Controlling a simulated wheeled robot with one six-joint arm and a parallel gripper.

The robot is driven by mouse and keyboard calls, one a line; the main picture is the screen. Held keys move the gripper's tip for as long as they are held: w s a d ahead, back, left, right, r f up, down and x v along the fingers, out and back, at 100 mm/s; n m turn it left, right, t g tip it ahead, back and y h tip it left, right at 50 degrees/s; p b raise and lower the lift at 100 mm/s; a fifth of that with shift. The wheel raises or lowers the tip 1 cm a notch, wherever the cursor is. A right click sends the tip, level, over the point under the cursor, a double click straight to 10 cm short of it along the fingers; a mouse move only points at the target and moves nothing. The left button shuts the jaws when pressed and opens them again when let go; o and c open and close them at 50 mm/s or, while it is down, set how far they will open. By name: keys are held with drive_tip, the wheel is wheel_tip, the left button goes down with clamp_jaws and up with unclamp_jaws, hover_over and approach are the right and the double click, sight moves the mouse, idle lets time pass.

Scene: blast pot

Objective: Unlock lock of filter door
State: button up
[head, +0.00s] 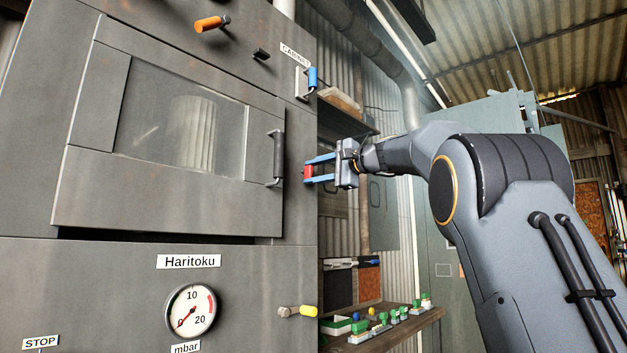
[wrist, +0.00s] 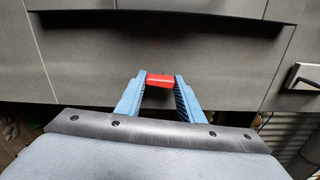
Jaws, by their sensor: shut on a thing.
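My gripper (head: 308,173) is shut on a small red piece (wrist: 160,80), probably the lock, at the right edge of the grey cabinet. In the wrist view the red piece sits between the two blue fingertips, against a dark grey panel (wrist: 90,62). In the head view the red piece (head: 308,174) is partly hidden by the fingers. I cannot tell which way the lock is turned, nor which panel is the filter door.
A windowed door (head: 180,130) with a dark bar handle (head: 278,158) is left of my gripper. A blue-handled latch (head: 312,78) is above and a yellow knob (head: 308,311) below. A shelf (head: 425,322) with several small items stands lower right. A metal handle (wrist: 303,76) is at right in the wrist view.

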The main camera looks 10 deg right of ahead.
drive_tip(key=shift+w+d+f+n+b, duration=0.1)
drive_tip(key=shift+n+b, duration=0.25)
drive_tip(key=shift+n, duration=0.15)
drive_tip(key=o, duration=1.1)
drive_tip(key=shift+c, duration=0.2)
drive_tip(key=b+v, duration=0.1)
drive_tip(key=v, duration=0.6)
drive_tip(key=shift+s+d, duration=0.25)
drive_tip(key=shift+s, duration=0.05)
